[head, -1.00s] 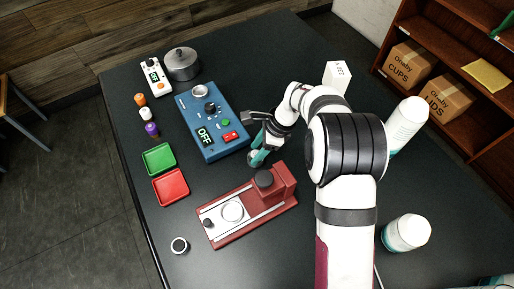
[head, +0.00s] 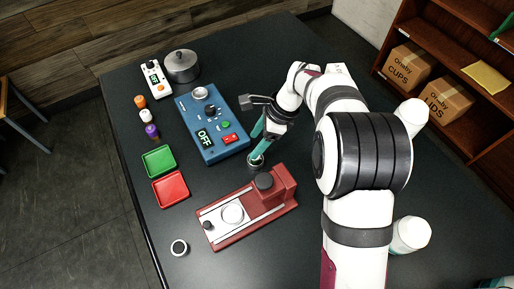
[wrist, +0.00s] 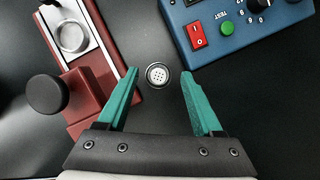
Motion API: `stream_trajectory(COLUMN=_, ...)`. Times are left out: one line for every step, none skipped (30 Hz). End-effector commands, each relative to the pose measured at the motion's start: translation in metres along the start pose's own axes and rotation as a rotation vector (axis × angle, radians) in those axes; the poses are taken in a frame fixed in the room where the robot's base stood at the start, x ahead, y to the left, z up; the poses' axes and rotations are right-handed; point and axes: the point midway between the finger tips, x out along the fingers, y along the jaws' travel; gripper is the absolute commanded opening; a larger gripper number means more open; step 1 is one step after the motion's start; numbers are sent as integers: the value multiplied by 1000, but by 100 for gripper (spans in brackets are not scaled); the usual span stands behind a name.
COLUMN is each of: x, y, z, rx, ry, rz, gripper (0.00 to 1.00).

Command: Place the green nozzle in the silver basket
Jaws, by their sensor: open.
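My gripper (wrist: 158,80) is open, its two teal fingers pointing down; in the head view my gripper (head: 260,141) is between the blue box and the red press. A small round perforated silver piece (wrist: 158,75) lies between the fingertips in the wrist view, with a gap on both sides. In the head view a short dark cylinder (head: 256,162) stands below the fingers. I cannot tell for certain whether this piece is the silver basket. I make out no green nozzle in either view.
The red press (head: 248,206) stands in front and the blue box (head: 212,122) behind left. White bottles stand at right.

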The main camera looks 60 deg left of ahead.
Motion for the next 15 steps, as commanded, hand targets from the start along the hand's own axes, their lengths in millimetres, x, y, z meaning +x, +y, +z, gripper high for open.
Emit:
stream_trajectory(x=-6, y=0, z=2, rx=-1, ry=1, rz=-2, gripper=68)
stream_trajectory(x=-9, y=0, z=3, rx=-1, ry=1, rz=-1, gripper=68)
stream_trajectory(x=-11, y=0, z=4, rx=0, ry=1, rz=0, gripper=68)
stream_trajectory(x=-12, y=0, z=5, rx=0, ry=1, rz=0, gripper=68)
stream_trajectory(x=-12, y=0, z=5, rx=0, ry=1, rz=0, gripper=68)
stream_trajectory(x=-12, y=0, z=5, rx=0, ry=1, rz=1, gripper=68)
stream_trajectory(x=-12, y=0, z=5, rx=0, ry=1, rz=1, gripper=68)
stream_trajectory(x=-12, y=0, z=5, rx=0, ry=1, rz=1, gripper=68)
stream_trajectory(x=-12, y=0, z=5, rx=0, ry=1, rz=1, gripper=68)
stream_trajectory(x=-12, y=0, z=5, rx=0, ry=1, rz=1, gripper=68)
stream_trajectory(x=-12, y=0, z=5, rx=0, ry=1, rz=1, gripper=68)
stream_trajectory(x=-12, y=0, z=5, rx=0, ry=1, rz=1, gripper=68)
stream_trajectory(x=-12, y=0, z=5, rx=0, ry=1, rz=1, gripper=68)
stream_trajectory(x=-12, y=0, z=5, rx=0, ry=1, rz=1, gripper=68)
stream_trajectory(x=-13, y=0, z=4, rx=0, ry=1, rz=-1, gripper=68)
